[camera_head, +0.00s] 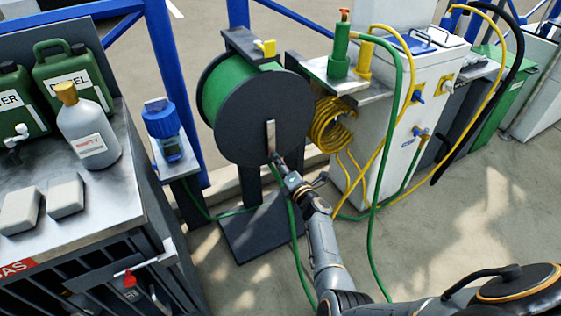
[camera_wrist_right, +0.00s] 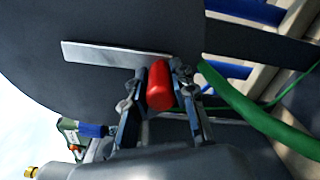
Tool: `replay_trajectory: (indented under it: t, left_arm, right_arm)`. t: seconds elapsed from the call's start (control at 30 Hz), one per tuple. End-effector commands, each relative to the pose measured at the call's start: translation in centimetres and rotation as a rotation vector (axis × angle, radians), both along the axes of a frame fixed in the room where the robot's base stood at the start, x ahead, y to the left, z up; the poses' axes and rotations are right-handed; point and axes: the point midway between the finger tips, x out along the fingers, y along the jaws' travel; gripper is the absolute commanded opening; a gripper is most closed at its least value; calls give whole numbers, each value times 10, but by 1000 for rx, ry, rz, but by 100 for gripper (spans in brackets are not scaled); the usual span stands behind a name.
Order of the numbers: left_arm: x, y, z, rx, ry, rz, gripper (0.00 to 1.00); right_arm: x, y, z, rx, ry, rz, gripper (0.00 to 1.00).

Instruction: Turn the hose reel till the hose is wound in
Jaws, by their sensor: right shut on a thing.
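The hose reel (camera_head: 243,122) stands on a dark post and base, with dark side discs and green hose (camera_head: 219,86) wound between them. A flat silver crank bar (camera_head: 270,134) is on its near disc and hangs downward. The bar also shows in the right wrist view (camera_wrist_right: 110,54), with a red handle (camera_wrist_right: 159,86) at its end. My right gripper (camera_head: 276,160) is shut on the red handle, one finger on each side. Loose green hose (camera_head: 296,240) runs down to the floor beside the post. My left gripper is not in view.
A metal counter (camera_head: 105,196) with green cans and a grey bottle (camera_head: 88,130) stands at left. A blue-capped container (camera_head: 162,125) is beside the reel. Coiled yellow hose (camera_head: 330,125) and a white cabinet (camera_head: 395,130) stand at right. Open floor lies at lower right.

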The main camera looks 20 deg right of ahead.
Motion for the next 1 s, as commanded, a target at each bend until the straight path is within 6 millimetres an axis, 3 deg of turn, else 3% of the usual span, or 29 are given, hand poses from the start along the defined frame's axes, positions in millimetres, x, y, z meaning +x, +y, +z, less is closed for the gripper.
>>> replay_trajectory:
  t: [0.27,0.3,0.4,0.77,1.0]
  left_arm:
    - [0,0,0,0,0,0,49]
    - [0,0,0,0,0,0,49]
    - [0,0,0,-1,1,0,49]
    - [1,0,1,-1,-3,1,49]
    - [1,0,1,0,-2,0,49]
  right_arm:
    - [0,3,-1,6,1,4,0]
    - [0,3,-1,6,1,4,34]
    - [0,3,-1,5,1,4,49]
    - [-4,1,-1,1,1,2,49]
    - [-35,-1,-2,0,3,2,49]
